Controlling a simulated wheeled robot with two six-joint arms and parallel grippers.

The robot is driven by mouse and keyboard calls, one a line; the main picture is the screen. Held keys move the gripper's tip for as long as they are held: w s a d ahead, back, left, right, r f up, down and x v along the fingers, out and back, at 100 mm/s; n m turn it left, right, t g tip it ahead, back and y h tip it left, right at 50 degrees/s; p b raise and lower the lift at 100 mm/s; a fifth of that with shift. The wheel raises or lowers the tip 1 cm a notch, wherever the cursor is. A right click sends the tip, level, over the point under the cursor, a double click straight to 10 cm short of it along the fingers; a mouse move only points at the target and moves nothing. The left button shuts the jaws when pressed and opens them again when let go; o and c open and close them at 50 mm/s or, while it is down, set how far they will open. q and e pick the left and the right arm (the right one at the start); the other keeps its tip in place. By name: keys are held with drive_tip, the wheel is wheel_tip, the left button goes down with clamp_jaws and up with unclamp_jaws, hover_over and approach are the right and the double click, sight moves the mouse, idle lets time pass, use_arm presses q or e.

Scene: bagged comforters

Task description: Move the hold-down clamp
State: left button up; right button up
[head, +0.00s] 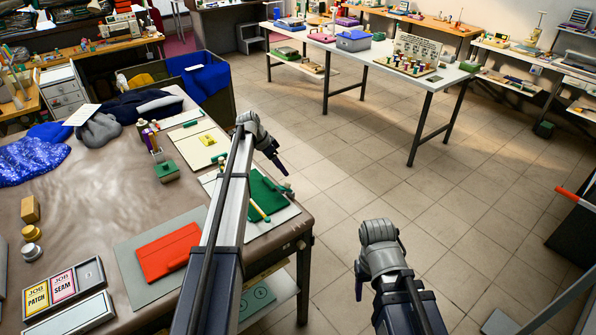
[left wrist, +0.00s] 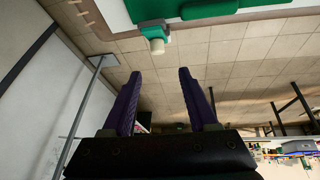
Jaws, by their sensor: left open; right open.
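A green clamp-like piece with a pale round tip, which looks like the hold-down clamp (left wrist: 153,34), shows at the top middle of the left wrist view. It sits at the edge of a pale board beside green cloth. In the head view the clamp (head: 286,190) is small, at the right edge of the grey board by the table's right side. My left gripper (head: 278,163) is open and empty, just beyond and above it. In the left wrist view its fingers (left wrist: 160,75) are apart with only floor between them. My right gripper (head: 359,284) is open over the floor, away from the table.
The brown work table (head: 90,210) bears green cloth (head: 262,196), a red folded cloth (head: 168,251), a label tray (head: 64,288) and a green block (head: 167,171). My left arm hides part of the boards. Open tiled floor (head: 360,160) lies right of the table.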

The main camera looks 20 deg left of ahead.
sight(286, 183)
use_arm(q)
drive_tip(key=shift+s+a, duration=0.4)
drive_tip(key=shift+s, duration=0.05)
drive_tip(key=shift+s+g, duration=0.1)
drive_tip(key=shift+g, duration=0.2)
drive_tip(key=shift+f, duration=0.15)
drive_tip(key=b+x, duration=0.7)
drive_tip(key=shift+d+f, duration=0.1)
drive_tip(key=shift+f, duration=0.15)
clamp_jaws()
